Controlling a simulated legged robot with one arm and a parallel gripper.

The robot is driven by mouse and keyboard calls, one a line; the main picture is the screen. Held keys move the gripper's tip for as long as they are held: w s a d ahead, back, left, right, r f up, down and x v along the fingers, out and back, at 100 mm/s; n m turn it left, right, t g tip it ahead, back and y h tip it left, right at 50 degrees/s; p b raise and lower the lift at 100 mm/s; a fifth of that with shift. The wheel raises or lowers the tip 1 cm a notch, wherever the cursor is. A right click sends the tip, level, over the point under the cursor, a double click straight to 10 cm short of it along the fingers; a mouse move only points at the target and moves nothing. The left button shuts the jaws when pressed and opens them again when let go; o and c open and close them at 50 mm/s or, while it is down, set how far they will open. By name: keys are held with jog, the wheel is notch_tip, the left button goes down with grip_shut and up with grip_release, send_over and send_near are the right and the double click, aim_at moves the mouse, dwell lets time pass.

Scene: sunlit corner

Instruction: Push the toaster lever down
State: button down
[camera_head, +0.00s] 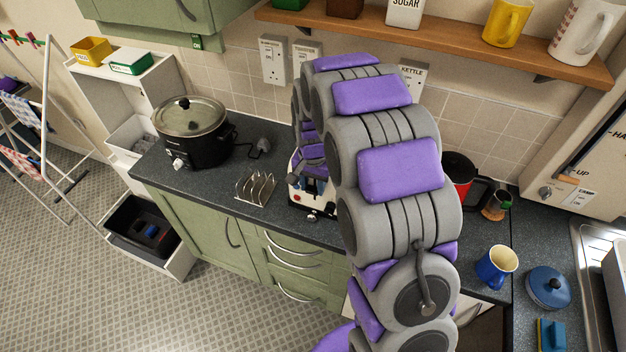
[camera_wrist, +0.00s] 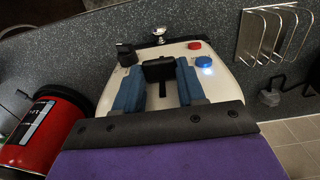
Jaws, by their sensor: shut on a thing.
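The cream toaster (camera_head: 299,203) stands on the dark worktop, partly hidden by my arm in the head view. In the wrist view the toaster (camera_wrist: 222,84) shows its cream face with a red button (camera_wrist: 194,45), a lit blue button (camera_wrist: 206,62) and a chrome knob (camera_wrist: 159,33). My gripper (camera_wrist: 158,82) is at this face, its two blue fingers on either side of a black block, which looks like the toaster lever (camera_wrist: 159,68). The gripper is shut on it. In the head view my gripper (camera_head: 313,183) is small and mostly hidden. How far down the lever sits cannot be told.
A wire toast rack (camera_head: 255,188) stands left of the toaster, a black slow cooker (camera_head: 205,147) farther left. A red kettle (camera_wrist: 40,135) is close on the other side. A shelf (camera_head: 440,32) hangs above.

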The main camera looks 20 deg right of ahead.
notch_tip(320, 180, down, 2)
jog(key=shift+s+f, duration=0.1)
jog(key=shift+f, duration=0.05)
jog(key=c, duration=0.6)
grip_release()
jog(key=shift+a, duration=0.2)
jog(key=shift+c, duration=0.2)
notch_tip(320, 180, up, 18)
jog(key=shift+f+p, duration=0.25)
jog(key=shift+p, duration=0.15)
